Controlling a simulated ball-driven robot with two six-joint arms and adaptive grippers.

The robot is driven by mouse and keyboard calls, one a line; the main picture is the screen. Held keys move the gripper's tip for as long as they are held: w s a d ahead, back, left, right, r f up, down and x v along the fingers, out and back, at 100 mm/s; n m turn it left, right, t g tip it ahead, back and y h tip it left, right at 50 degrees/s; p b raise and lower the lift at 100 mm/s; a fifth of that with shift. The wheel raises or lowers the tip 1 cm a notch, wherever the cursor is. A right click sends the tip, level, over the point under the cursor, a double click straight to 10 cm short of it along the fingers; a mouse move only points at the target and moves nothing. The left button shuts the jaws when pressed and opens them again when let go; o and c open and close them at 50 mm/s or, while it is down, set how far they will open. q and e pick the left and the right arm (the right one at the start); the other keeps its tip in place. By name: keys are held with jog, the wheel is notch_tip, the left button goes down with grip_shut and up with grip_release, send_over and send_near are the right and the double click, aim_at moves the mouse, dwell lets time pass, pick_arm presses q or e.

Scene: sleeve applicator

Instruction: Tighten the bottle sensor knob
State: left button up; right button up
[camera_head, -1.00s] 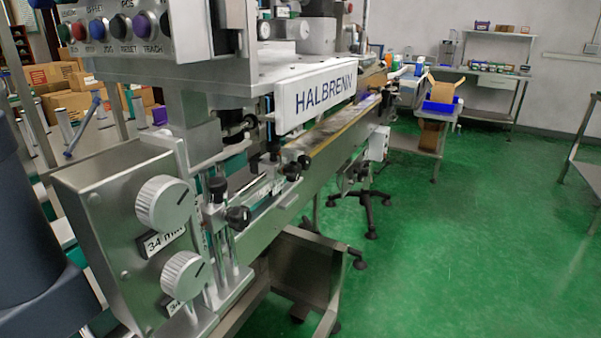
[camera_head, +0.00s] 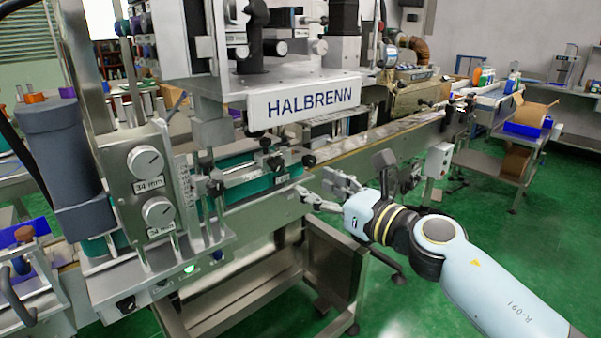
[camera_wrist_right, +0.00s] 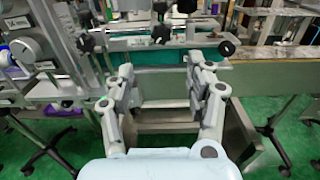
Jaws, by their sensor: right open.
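Several black knobs sit on the bracket and rail beside the conveyor under the HALBRENN panel. One black knob (camera_head: 308,160) is at the right end of the rail. It appears to be the knob at the right in the right wrist view (camera_wrist_right: 226,48). Another black knob (camera_head: 215,187) is at the rail's left end. I cannot tell which is the bottle sensor knob. My right gripper (camera_head: 314,187) is open and empty, just right of and below the rail's right-end knob. In the right wrist view its spread fingers (camera_wrist_right: 160,78) point toward the rail, apart from the knobs. My left gripper is not in view.
The HALBRENN panel (camera_head: 306,101) overhangs the rail. The conveyor (camera_head: 372,143) runs to the back right. A steel frame (camera_head: 325,262) stands below.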

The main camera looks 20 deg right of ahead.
aim_at(279, 165)
jog(key=x, duration=1)
jog(key=shift+w+d+r, duration=0.1)
jog(key=shift+r, duration=0.05)
jog(key=shift+w, duration=0.35)
jog(key=shift+w+a, duration=0.25)
jog(key=shift+w, duration=0.05)
jog(key=shift+c, duration=0.5)
grip_shut()
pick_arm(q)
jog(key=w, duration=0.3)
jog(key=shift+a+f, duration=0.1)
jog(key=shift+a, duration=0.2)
